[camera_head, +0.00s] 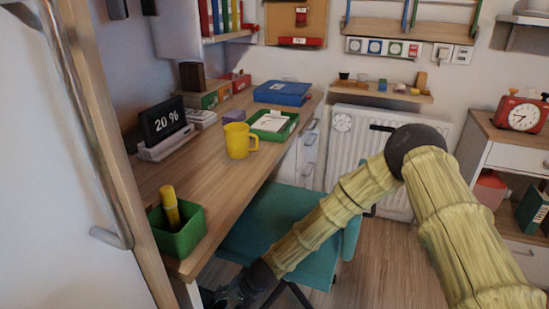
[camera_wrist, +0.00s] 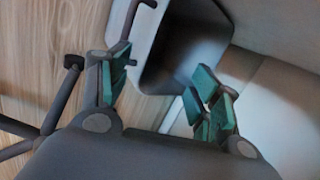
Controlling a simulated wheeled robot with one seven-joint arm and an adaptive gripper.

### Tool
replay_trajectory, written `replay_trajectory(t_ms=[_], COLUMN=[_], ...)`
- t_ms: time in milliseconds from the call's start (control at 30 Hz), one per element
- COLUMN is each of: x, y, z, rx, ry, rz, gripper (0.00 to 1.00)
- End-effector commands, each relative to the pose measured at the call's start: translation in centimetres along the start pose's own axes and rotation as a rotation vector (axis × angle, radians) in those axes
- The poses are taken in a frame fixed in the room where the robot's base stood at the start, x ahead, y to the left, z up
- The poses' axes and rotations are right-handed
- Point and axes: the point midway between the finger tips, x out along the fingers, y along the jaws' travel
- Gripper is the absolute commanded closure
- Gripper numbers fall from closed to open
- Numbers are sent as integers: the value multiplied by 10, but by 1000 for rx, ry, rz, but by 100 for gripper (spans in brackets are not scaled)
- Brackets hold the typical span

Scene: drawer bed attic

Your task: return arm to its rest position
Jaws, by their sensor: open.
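My arm shows in the head view in yellow-green sleeves, bent at a dark elbow and reaching down to the lower left. My gripper (camera_head: 236,291) is low in front of the desk, by the teal chair, and is partly cut off by the bottom edge. In the wrist view my gripper (camera_wrist: 160,92) has its two teal-padded fingers spread apart, with nothing between them. A dark grey bin-like container (camera_wrist: 185,50) lies beyond the fingers. I cannot tell how far it is from them.
The desk (camera_head: 185,178) holds a yellow mug (camera_head: 238,141), a green pot (camera_head: 176,232) and a green tray (camera_head: 274,125). A teal chair (camera_head: 290,235) stands close to my forearm. A dresser (camera_head: 515,157) stands right. Wooden floor (camera_head: 385,270) is open between.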

Motion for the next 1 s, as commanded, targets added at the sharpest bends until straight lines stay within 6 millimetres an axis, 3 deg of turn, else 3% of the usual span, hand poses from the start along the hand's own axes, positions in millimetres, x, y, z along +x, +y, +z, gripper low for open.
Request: replay_trajectory(t_ms=[200,467,767,1000], x=[13,13,-8,-40], y=[80,180,292,371], z=[30,69,117,158], rx=[-25,-64,-111,-146], ry=[2,10,18,21], rz=[119,263,409,505], gripper=[37,37,37,37])
